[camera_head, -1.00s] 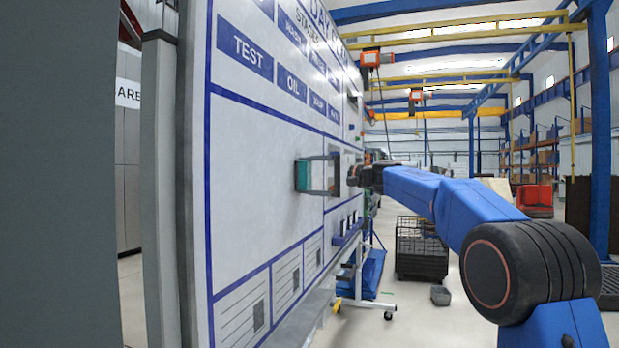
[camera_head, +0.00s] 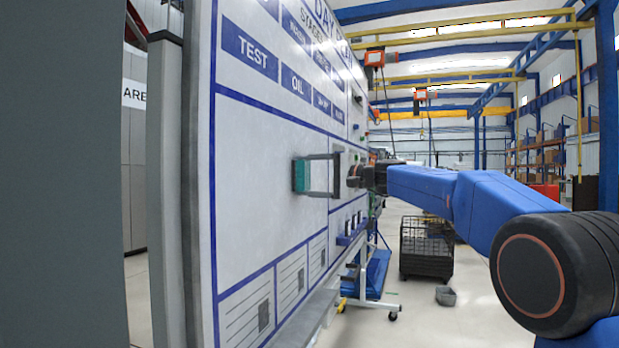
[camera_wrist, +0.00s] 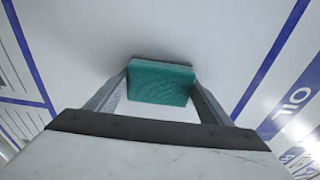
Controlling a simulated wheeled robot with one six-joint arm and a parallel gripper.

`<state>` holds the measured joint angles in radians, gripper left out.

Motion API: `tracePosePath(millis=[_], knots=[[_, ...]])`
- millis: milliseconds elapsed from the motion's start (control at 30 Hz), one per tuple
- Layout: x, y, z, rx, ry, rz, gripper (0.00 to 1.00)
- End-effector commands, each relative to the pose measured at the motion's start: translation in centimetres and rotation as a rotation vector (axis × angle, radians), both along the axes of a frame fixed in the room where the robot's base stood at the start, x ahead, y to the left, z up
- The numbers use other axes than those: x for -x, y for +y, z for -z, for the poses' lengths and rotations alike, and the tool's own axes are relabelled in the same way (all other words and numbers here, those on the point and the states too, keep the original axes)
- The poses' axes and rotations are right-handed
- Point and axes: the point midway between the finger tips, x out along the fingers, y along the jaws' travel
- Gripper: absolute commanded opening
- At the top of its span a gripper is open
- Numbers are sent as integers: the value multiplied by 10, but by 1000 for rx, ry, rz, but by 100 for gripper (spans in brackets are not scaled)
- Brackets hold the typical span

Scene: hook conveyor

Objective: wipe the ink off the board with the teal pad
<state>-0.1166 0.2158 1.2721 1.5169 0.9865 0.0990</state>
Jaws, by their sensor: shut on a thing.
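The teal pad (camera_head: 300,176) is at the left end of my gripper (camera_head: 305,175) in the head view, close to the white board (camera_head: 245,190). In the wrist view the teal pad (camera_wrist: 160,83) sits between the two fingertips of my gripper (camera_wrist: 160,90), which is shut on it. The pad's dark edge faces the board, and it looks close to or against the surface; I cannot tell if it touches. No ink mark shows clearly on the bare board around the pad, and the area behind it is hidden.
The board carries blue lines and labels such as OIL (camera_wrist: 293,100) and TEST (camera_head: 250,50). A small ledge (camera_head: 352,234) sticks out low on the board.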

Motion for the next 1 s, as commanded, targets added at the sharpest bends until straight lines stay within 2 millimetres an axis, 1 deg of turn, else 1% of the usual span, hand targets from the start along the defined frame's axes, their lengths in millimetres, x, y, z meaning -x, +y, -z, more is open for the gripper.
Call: tracePosePath(millis=[33, 267, 600, 867, 1000], knots=[[4, 4, 0, 0, 1, -7, 53], [11, 6, -1, 0, -1, -7, 53], [33, 13, 0, 0, 0, -6, 53], [40, 14, 0, 0, -1, -5, 53], [48, 16, 0, 0, -1, -4, 53]])
